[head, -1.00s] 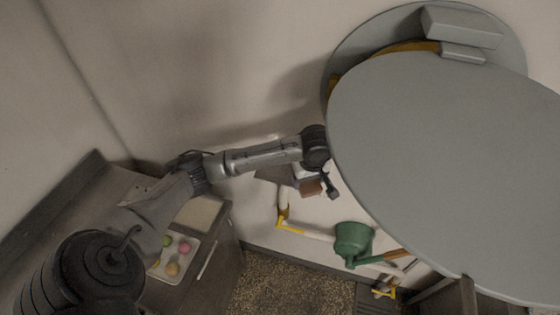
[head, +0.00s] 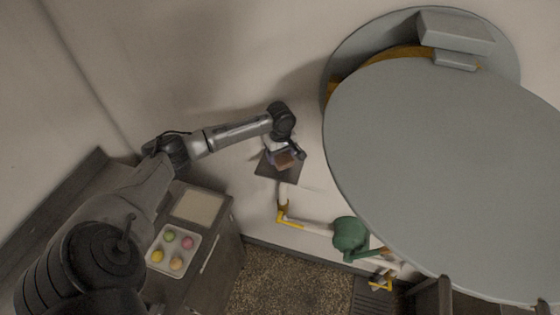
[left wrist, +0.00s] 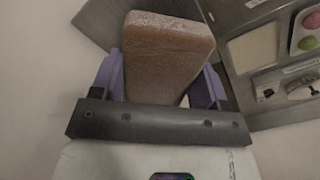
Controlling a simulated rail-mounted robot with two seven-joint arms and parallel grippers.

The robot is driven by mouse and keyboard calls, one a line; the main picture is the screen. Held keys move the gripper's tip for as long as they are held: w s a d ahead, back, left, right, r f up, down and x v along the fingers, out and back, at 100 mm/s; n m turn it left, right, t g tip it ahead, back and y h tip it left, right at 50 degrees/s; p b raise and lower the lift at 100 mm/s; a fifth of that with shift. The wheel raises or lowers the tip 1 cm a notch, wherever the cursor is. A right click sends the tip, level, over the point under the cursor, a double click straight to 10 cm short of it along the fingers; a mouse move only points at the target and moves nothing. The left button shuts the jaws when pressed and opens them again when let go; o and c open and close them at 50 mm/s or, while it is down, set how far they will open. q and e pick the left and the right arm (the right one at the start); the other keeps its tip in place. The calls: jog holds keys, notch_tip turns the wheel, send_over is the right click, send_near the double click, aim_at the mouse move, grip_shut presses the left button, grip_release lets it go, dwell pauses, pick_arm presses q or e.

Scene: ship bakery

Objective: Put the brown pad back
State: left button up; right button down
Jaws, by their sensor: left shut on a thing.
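My left gripper (head: 285,158) is shut on the brown pad (head: 283,161), a thick rectangular block with a rough brown face. In the left wrist view the pad (left wrist: 167,52) stands up between the purple-lined fingers (left wrist: 160,80), tilted slightly. In the head view the gripper and pad are in front of a dark grey square plate (head: 266,173) near the pale wall. I cannot tell whether the pad touches the plate. A grey surface, probably that plate (left wrist: 97,22), shows behind the pad in the left wrist view. My right gripper is not in view.
A large grey round panel (head: 430,170) fills the right side. A white tray (head: 172,229) with several coloured balls and a beige panel (head: 200,206) are on the left counter.

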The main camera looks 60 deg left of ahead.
aim_at(280, 161)
pick_arm(q)
jog(key=shift+a+f, duration=0.15)
jog(key=shift+f, duration=0.05)
jog(key=shift+f+p, duration=0.3)
jog(key=shift+f, duration=1.65)
jog(key=o, duration=0.8)
jog(key=shift+o, duration=0.2)
jog(key=shift+r, duration=0.1)
